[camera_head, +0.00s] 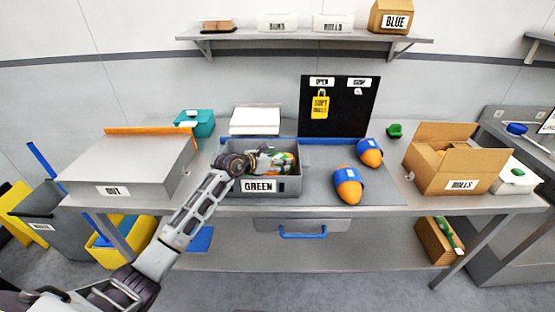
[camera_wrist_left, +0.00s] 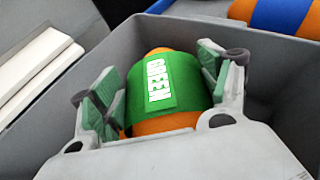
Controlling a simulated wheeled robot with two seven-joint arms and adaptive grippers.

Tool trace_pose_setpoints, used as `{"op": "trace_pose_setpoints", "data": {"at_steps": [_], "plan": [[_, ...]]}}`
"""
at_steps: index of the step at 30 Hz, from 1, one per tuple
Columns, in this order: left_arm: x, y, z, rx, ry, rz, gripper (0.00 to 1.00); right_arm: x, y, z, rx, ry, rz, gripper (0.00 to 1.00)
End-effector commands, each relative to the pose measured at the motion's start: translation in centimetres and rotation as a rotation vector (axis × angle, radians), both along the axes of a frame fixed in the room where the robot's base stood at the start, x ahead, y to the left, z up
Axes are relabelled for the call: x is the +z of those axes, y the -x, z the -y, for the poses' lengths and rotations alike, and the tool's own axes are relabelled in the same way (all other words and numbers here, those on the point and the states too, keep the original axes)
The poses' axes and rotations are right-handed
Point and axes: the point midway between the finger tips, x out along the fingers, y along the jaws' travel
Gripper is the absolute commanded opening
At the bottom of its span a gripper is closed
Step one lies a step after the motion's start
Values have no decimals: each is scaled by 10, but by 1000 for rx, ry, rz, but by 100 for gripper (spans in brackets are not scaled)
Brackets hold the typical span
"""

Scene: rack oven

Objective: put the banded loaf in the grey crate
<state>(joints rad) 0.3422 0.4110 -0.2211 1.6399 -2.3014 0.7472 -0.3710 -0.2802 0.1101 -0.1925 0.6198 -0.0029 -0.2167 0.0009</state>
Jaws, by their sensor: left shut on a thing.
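A grey crate (camera_head: 291,192) with a GREEN label on its front stands in the middle of the bench. My left gripper (camera_head: 268,161) reaches into it from the left, shut on an orange loaf (camera_head: 288,156) with a green band. In the left wrist view the loaf (camera_wrist_left: 170,119) lies between the two fingers (camera_wrist_left: 165,85), its band marked GREEN. It is within the walls of the crate (camera_wrist_left: 118,45). I cannot tell whether the loaf touches the crate floor. My right gripper is not in view.
Two blue-banded orange loaves (camera_head: 348,192) lie on the grey mat right of the crate. A ROLLS carton (camera_head: 424,178) stands farther right and a grey OUT box (camera_head: 145,165) on the left. A white stack (camera_head: 255,121) and a black board (camera_head: 345,100) stand behind the crate.

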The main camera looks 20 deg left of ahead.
Motion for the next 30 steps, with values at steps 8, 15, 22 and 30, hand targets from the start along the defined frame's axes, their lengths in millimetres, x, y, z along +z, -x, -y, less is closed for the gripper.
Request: {"op": "trace_pose_setpoints", "data": {"at_steps": [8, 15, 22, 30], "plan": [[1, 0, 0, 0, 0, 0, 99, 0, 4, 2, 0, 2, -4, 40], [1, 0, 0, 0, 0, 0, 99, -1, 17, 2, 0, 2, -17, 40], [3, 0, 0, 0, 0, 1, 99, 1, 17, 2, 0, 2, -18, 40], [15, 5, -3, -1, -2, 1, 99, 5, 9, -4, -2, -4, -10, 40]]}}
